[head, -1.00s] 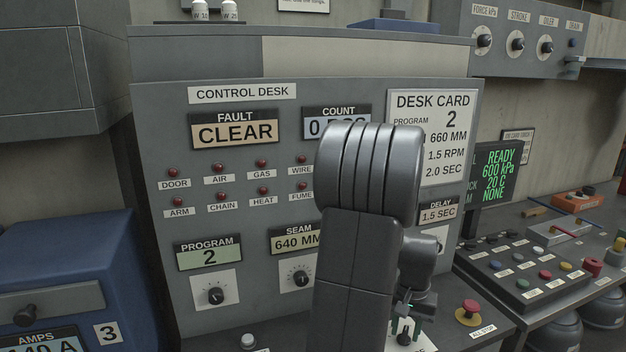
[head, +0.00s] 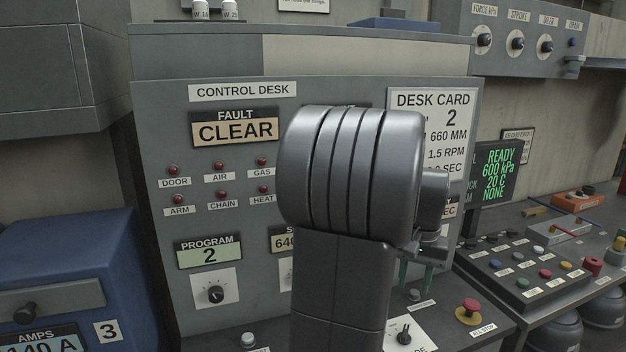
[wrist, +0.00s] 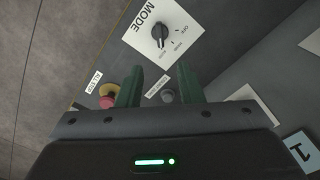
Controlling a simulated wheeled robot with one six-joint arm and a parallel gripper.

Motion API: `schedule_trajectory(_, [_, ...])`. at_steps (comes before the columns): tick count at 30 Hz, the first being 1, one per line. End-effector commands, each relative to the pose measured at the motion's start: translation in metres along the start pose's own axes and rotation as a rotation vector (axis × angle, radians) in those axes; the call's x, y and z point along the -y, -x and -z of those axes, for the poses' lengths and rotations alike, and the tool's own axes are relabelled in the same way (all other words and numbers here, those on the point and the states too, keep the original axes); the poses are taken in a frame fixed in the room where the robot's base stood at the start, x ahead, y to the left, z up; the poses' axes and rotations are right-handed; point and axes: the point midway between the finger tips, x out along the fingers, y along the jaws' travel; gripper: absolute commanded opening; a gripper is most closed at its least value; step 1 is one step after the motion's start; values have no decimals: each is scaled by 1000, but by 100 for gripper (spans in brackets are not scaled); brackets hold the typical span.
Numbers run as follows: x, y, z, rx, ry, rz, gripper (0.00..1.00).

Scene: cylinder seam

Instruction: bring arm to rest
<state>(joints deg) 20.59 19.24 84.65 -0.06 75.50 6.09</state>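My gripper (head: 415,275) hangs above the right part of the control desk in the head view, partly hidden by my own arm. In the wrist view its two green fingers (wrist: 160,85) stand well apart with nothing held between them. The MODE knob (head: 404,335), black on a white plate, is below and clear of the gripper. It also shows in the wrist view (wrist: 161,32), beyond the fingertips. A small dark button (wrist: 168,96) shows between the fingers in that view, apart from them.
The red ALL STOP button (head: 468,308) is right of the MODE plate, with a button console (head: 525,270) further right. The blue AMPS unit (head: 70,270) stands at the left. My arm hides the COUNT display and much of SEAM. FAULT reads CLEAR (head: 236,130).

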Motion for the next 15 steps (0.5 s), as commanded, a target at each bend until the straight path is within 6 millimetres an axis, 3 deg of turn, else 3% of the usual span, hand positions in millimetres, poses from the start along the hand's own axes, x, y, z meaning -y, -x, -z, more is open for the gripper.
schedule_trajectory(1, [0, -17, -3, 17, 0, -1, 34])
schedule_trajectory(15, [0, -112, -4, 16, 0, -1, 34])
